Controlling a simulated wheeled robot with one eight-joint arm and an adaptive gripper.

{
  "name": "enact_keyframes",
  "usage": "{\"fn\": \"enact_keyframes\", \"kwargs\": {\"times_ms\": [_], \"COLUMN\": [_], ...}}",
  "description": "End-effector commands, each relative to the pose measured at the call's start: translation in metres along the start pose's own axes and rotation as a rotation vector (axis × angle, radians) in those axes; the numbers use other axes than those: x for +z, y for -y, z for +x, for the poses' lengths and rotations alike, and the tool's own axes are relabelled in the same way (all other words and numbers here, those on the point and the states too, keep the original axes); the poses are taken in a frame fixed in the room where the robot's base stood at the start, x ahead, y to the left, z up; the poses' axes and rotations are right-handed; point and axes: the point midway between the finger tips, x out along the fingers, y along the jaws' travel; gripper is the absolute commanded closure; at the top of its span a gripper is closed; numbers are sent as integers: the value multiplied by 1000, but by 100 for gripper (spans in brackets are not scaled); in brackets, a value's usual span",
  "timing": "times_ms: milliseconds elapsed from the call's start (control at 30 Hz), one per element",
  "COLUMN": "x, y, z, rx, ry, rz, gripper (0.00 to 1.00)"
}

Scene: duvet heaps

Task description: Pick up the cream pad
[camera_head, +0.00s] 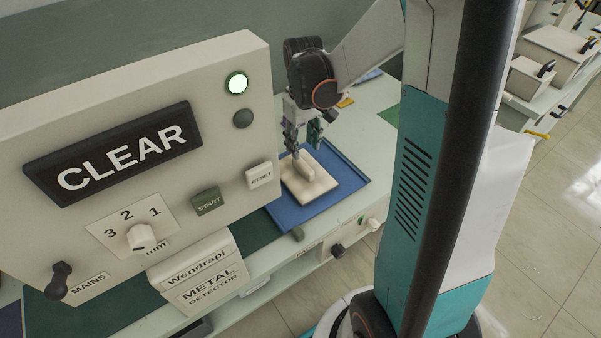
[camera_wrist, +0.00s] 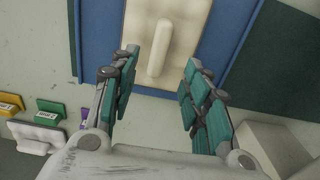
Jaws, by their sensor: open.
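The cream pad (camera_head: 322,189) is a flat, pale slab with a raised, rounded ridge on top. It lies on a blue tray (camera_head: 352,181) on the bench, just right of the large console. In the wrist view the pad (camera_wrist: 186,25) is at the top centre, with its ridge pointing down between my fingers. My gripper (camera_head: 303,136) is above the pad, pointing down, with its teal-padded fingers apart. In the wrist view my gripper (camera_wrist: 160,62) is open, with nothing between the fingertips but the view of the ridge beyond.
The metal detector console (camera_head: 225,75), reading CLEAR with a lit green lamp (camera_head: 237,83), stands close left of my gripper. Small yellow (camera_wrist: 12,103) and green (camera_wrist: 50,107) tagged things and a whitish pad (camera_wrist: 36,133) lie at left in the wrist view.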

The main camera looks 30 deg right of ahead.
Motion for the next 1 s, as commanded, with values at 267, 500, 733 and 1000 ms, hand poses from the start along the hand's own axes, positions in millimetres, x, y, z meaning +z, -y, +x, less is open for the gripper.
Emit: {"fn": "enact_keyframes", "kwargs": {"times_ms": [267,500,733,1000], "x": [0,0,0,0], "y": [0,0,-1,-1], "z": [34,50,82,86], "rx": [0,0,0,0], "ry": [0,0,-1,-1], "rz": [0,0,0,0], "gripper": [57,57,57,57]}}
